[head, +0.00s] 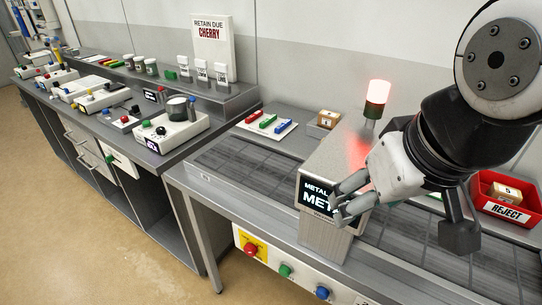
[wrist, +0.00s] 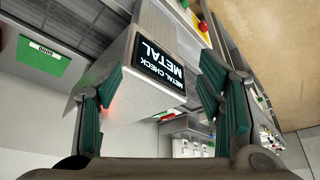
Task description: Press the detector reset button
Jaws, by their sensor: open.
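The metal detector (head: 333,160) is a grey hood over the conveyor. Its dark screen (head: 318,194) reads METAL, and in the wrist view the screen (wrist: 160,66) appears upside down as METAL CHECK, METAL. A lit red beacon (head: 377,92) stands behind it. On the front panel below are a red button on yellow (head: 249,248), a green button (head: 285,270) and a blue button (head: 322,292). Their labels are too small to read, so I cannot tell which is the reset. My gripper (head: 343,203) is open and empty beside the screen, above the panel.
The conveyor belt (head: 243,167) runs under the hood. A red REJECT bin (head: 507,206) with a box stands at right. A white tray with coloured blocks (head: 264,124) and a small carton (head: 328,119) sit behind the belt. Floor in front of the panel is clear.

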